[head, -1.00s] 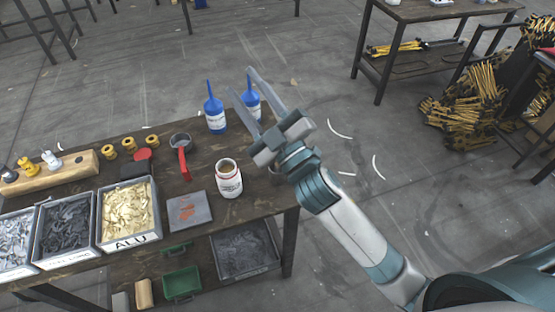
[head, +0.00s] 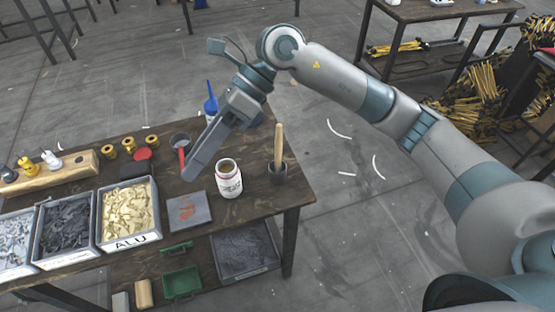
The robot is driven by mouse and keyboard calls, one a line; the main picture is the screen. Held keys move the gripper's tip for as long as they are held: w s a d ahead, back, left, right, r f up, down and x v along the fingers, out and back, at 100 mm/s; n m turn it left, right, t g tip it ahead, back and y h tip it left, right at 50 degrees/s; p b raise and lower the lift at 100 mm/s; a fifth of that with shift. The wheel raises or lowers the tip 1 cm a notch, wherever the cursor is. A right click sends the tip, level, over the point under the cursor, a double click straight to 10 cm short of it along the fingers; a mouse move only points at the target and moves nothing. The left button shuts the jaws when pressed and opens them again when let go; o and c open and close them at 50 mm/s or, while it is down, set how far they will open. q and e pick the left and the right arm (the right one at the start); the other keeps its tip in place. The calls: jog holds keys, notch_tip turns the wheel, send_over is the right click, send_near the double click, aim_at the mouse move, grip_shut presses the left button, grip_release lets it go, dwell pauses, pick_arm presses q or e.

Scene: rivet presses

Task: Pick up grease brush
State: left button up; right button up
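A brush with a light wooden handle (head: 278,143) stands upright in a small dark pot (head: 277,174) near the table's right end. Its bristles are hidden in the pot. My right gripper (head: 191,174) hangs over the table to the left of the brush, fingers pointing down and left, clear of it. I see one finger outline, so I cannot tell how far apart the fingers are. My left gripper is not in view.
A white jar (head: 229,180) stands left of the pot. A grey plate (head: 187,211), a red-handled tool (head: 182,160) and a blue bottle (head: 211,106) are near the gripper. Parts bins (head: 128,214) fill the left.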

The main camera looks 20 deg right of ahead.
jog(key=w+d+f+t+h, duration=0.2)
jog(key=w+d+h, duration=0.3)
jog(key=d, duration=0.3)
notch_tip(320, 180, up, 3)
jog(key=m+t+h, duration=0.1)
jog(key=t+h, duration=0.1)
jog(key=h, duration=0.3)
send_over(282, 138)
jog(key=s+a, duration=0.1)
jog(key=s, duration=0.2)
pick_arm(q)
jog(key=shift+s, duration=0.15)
pick_arm(e)
jog(key=shift+s, duration=0.15)
jog(key=shift+f, duration=0.2)
notch_tip(282, 138, down, 11)
jog(key=p, duration=0.4)
jog(key=shift+a+f, duration=0.1)
jog(key=shift+f, duration=0.35)
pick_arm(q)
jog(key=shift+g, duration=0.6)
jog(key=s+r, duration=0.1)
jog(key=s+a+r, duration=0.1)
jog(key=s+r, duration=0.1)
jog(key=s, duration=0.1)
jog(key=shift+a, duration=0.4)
